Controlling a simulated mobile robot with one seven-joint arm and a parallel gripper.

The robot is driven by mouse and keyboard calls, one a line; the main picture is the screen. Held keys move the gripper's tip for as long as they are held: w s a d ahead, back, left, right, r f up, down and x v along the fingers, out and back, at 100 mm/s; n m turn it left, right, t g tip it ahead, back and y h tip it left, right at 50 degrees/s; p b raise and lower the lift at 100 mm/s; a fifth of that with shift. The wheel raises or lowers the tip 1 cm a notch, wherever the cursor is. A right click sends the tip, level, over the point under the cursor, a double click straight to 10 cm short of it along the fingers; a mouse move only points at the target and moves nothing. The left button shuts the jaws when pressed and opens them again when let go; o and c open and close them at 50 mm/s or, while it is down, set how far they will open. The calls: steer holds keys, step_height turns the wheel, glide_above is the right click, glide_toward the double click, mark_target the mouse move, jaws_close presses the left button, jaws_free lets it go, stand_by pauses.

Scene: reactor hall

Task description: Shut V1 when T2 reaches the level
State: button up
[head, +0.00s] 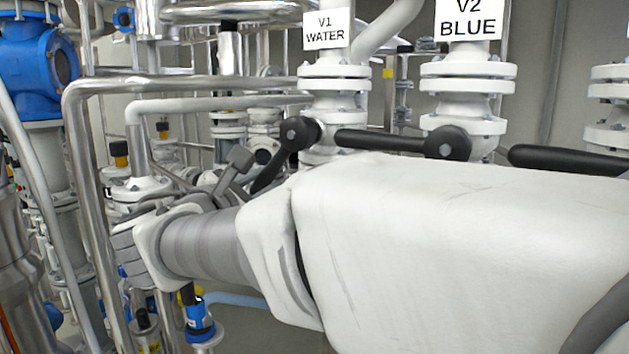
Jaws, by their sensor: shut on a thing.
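Valve V1 (335,85) is a white flanged valve under a sign reading "V1 WATER" (325,30). Its black lever (276,160) slants down and left from its round hub, unlike the level lever of V2. My gripper (240,175) is at the lower end of this lever and shut on it. Its grey fingers are partly hidden behind my white arm, which crosses the picture from the right. T2 and its level cannot be made out in this view.
Valve V2 (466,90), signed "V2 BLUE", stands to the right with its black lever (385,141) pointing left, close to V1's hub. Another black lever (560,160) is at the right edge. Steel pipes (190,85) and a blue pump-like unit (35,60) crowd the left.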

jaws_close()
stand_by(0.9)
steer(key=m+b, duration=0.1)
steer(key=a+r+m+b, duration=0.1)
steer(key=b, duration=0.1)
steer(key=shift+w+a+r, duration=0.1)
steer(key=shift+w, duration=0.3)
step_height(320, 180, up, 7)
steer(key=w+a+m+t+h+b, duration=0.1)
steer(key=a+m+h+b, duration=0.1)
steer(key=m+b, duration=0.3)
steer(key=shift+r+m+t, duration=0.15)
steer(key=shift+m+t, duration=0.15)
steer(key=shift+m, duration=1.7)
